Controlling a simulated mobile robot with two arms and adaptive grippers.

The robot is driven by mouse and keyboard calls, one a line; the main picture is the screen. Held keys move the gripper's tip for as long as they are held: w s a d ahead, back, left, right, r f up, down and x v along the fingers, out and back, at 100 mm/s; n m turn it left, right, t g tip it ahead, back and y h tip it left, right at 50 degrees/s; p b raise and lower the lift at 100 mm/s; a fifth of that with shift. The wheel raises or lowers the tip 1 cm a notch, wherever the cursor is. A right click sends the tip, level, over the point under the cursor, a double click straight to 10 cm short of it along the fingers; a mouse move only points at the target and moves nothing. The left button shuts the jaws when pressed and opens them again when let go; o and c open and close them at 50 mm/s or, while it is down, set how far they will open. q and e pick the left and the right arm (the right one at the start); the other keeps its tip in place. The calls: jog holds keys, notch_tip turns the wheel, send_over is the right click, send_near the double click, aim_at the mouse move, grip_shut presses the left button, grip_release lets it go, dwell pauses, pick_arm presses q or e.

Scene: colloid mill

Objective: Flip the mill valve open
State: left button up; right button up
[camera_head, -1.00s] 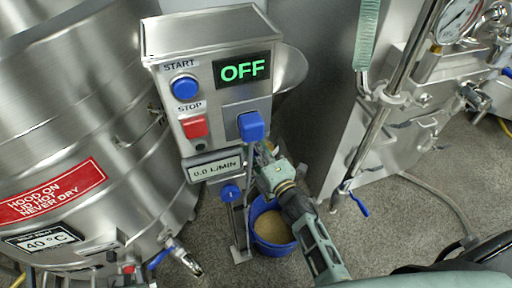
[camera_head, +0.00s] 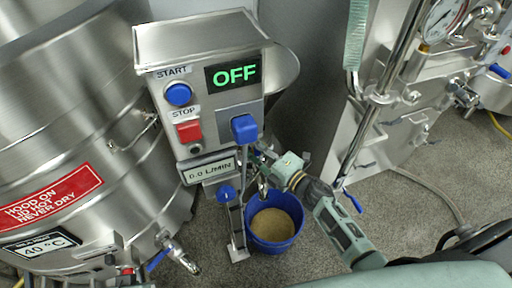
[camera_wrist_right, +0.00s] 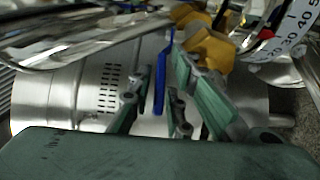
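The mill's steel control box (camera_head: 195,40) shows OFF on its display in the head view. My right gripper (camera_head: 262,165) is just below that knob, beside the stem and above the blue bucket. In the right wrist view its two green fingers (camera_wrist_right: 160,105) are open. A slim blue handle (camera_wrist_right: 160,78) stands upright between them, with visible gaps on both sides. I cannot tell whether this handle is the mill valve's. My left gripper is not in view.
A blue bucket (camera_head: 253,234) with tan contents stands on the floor below. A steel tank (camera_head: 60,120) fills the left. Pipes and a pressure gauge (camera_head: 445,18) are at the right.

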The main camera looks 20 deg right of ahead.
jog(key=shift+o, duration=0.7)
jog(key=shift+s+d, duration=0.1)
jog(key=shift+s, duration=0.1)
jog(key=v, duration=0.7)
jog(key=shift+d, duration=0.1)
jog(key=shift+c, duration=0.6)
